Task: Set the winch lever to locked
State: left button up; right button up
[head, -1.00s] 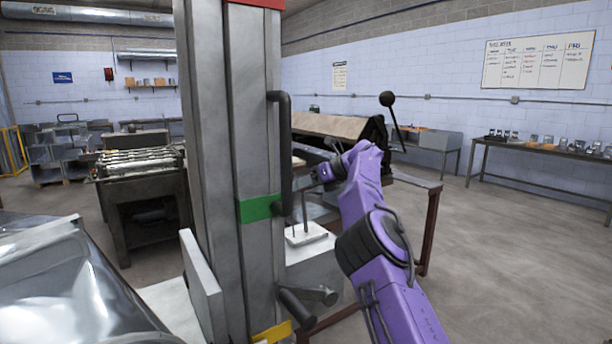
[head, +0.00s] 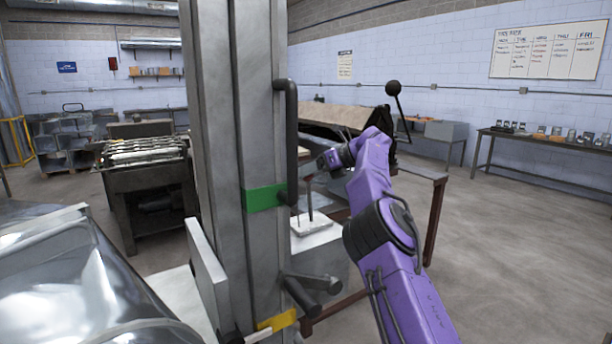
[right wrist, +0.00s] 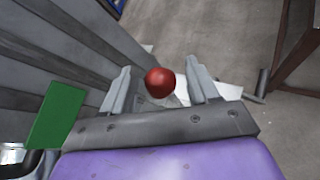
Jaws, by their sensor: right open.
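A red ball knob (right wrist: 160,82) shows between the spread fingers of my right gripper (right wrist: 160,88) in the right wrist view; the fingers look apart from it. Its shaft is hidden, so I cannot tell how the lever is set. In the head view my right gripper (head: 324,163) is just right of the grey column (head: 238,110), small and partly hidden. The column carries a green band (head: 264,198), a yellow band (head: 277,321) and a black upright handle (head: 291,140). A grey crank-like part (head: 312,286) sticks out low on it. My left gripper is not in view.
A shiny metal piece (head: 70,270) fills the lower left. A machine with rollers (head: 148,170) stands behind it. A black ball-ended lever (head: 394,88) rises beyond my right arm. A bench with small parts (head: 545,143) lines the right wall; the floor (head: 520,250) before it is clear.

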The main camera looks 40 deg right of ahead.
jog(key=b+v, duration=0.2)
jog(key=v, duration=0.7)
jog(key=shift+s, duration=0.1)
